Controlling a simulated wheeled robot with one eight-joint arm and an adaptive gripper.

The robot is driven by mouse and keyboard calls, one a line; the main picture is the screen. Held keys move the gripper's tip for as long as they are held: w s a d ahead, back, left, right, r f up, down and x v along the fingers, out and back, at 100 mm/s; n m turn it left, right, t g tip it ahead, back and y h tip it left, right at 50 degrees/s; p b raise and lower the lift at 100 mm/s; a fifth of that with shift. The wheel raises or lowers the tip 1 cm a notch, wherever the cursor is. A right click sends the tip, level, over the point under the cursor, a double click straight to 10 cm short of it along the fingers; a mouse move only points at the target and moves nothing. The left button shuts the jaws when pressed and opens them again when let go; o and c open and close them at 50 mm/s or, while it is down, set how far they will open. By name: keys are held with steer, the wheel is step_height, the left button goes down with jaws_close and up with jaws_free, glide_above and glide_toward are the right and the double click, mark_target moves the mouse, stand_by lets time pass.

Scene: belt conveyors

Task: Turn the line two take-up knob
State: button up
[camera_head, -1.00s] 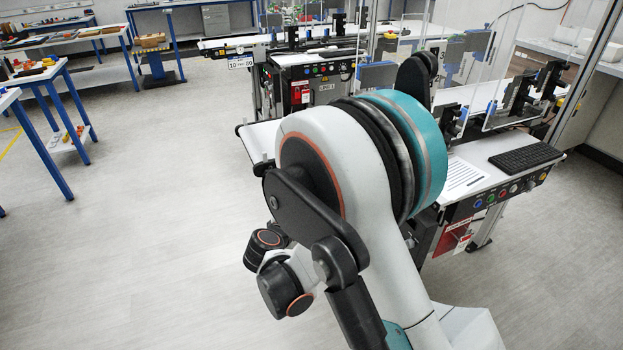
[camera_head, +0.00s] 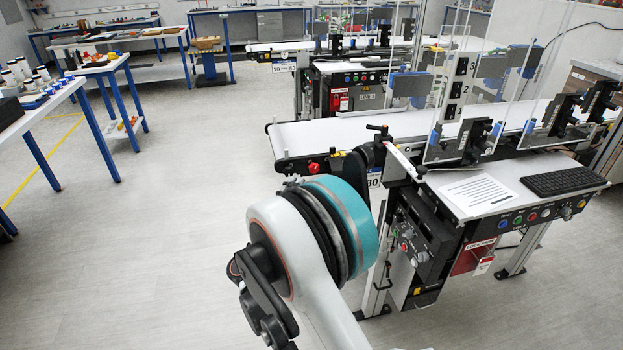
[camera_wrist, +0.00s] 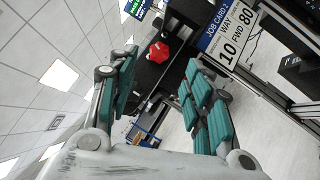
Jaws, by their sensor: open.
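A red knob (camera_head: 314,168) sits on the dark end of the near conveyor (camera_head: 340,134), at its left end. In the wrist view a red lobed knob (camera_wrist: 160,52) shows on a dark plate between my finger ends, apart from them. My gripper (camera_wrist: 160,68) is open and empty, with teal pads on both fingers.
A control panel (camera_head: 540,212) and keyboard (camera_head: 566,181) are at the right. Another conveyor (camera_head: 335,68) stands behind. Open floor lies to the left, before the tables (camera_head: 45,110).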

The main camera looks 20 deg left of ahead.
mark_target(314, 170)
steer(key=b+x, duration=0.1)
steer(key=x, duration=0.6)
steer(key=shift+w+r+b, duration=0.1)
steer(key=shift+w+b, duration=0.15)
steer(key=shift+b, duration=0.1)
steer(key=c, duration=1.1)
